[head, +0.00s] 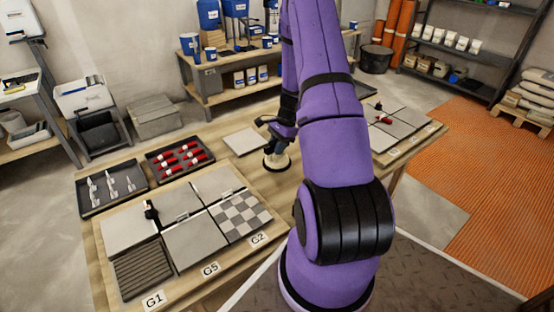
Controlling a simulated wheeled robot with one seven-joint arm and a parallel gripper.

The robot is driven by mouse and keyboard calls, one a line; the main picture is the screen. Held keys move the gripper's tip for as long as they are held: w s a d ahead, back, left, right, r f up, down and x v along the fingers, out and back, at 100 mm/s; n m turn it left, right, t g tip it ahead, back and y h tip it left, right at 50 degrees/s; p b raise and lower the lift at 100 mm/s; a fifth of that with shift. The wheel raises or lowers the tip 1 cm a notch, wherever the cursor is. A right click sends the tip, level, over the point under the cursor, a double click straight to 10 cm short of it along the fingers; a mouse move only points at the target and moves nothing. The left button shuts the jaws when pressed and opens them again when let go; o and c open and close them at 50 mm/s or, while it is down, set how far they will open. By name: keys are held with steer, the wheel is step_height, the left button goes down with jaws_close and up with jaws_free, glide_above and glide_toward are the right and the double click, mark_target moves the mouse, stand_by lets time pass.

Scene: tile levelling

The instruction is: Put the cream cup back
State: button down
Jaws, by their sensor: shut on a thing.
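The cream cup (276,164) is a round, pale-based suction cup with a dark upper part, upright over the middle of the wooden table (203,138). My gripper (276,139) comes down from above and is shut on the cup's dark upper part. The fingers and the grip are small and partly merged with the dark part. I cannot tell whether the base touches the table or hangs just above it.
A pale loose tile (245,141) lies just left of the cup. A tray of red-and-white pieces (180,157), a tray of pale clips (112,189) and a tile panel (185,243) labelled G1, G5 and G2 are further left. More tiles (402,122) lie right, partly behind my arm.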

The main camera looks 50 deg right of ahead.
mark_target(277, 156)
steer(key=shift+f, duration=2.45)
steer(key=shift+f, duration=0.1)
steer(key=c, duration=1)
jaws_free()
steer(key=shift+o, duration=0.2)
